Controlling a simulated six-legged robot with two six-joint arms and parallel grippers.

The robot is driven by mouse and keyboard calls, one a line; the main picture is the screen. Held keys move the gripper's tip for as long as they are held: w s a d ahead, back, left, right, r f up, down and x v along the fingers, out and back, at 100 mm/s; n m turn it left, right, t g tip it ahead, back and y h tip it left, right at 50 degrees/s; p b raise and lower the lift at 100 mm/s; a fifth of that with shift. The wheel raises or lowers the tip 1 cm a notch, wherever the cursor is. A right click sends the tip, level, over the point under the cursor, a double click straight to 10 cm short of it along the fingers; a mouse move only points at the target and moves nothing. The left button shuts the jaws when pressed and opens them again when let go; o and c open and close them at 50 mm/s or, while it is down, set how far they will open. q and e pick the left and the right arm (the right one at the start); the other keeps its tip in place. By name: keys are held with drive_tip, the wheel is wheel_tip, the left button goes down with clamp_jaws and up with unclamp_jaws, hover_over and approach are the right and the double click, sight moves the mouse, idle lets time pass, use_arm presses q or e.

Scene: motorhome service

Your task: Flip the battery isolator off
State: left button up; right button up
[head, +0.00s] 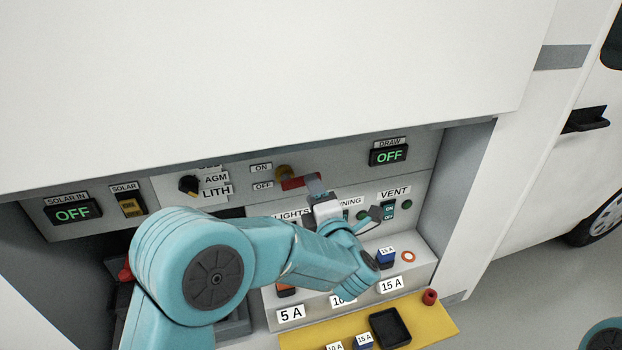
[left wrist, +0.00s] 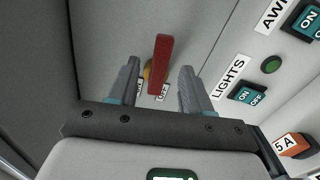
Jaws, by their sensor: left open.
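The battery isolator has a red handle (head: 293,184) on a yellow base (head: 284,171), beside an ON label (head: 261,167) and an OFF label (head: 263,185) on the upper panel. My left gripper (head: 317,190) is at the handle, partly hidden by its own wrist in the head view. In the left wrist view the red handle (left wrist: 161,62) stands between the two spread fingers of the left gripper (left wrist: 158,82), with a gap showing on each side. The handle partly covers a label behind it. My right gripper is not in view.
The DRAW display (head: 389,155) and SOLAR IN display (head: 73,213) both read OFF. A battery-type selector (head: 189,185) sits left of the isolator. Rocker switches, including VENT (head: 389,210), lie below right. A yellow shelf (head: 435,325) holds a black tray (head: 390,328).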

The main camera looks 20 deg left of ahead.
sight(300, 179)
use_arm(q)
drive_tip(key=shift+x, duration=1.4)
drive_tip(key=shift+w, duration=0.1)
clamp_jaws()
drive_tip(key=shift+f+m+b, duration=0.3)
drive_tip(key=shift+m+b, duration=0.3)
unclamp_jaws()
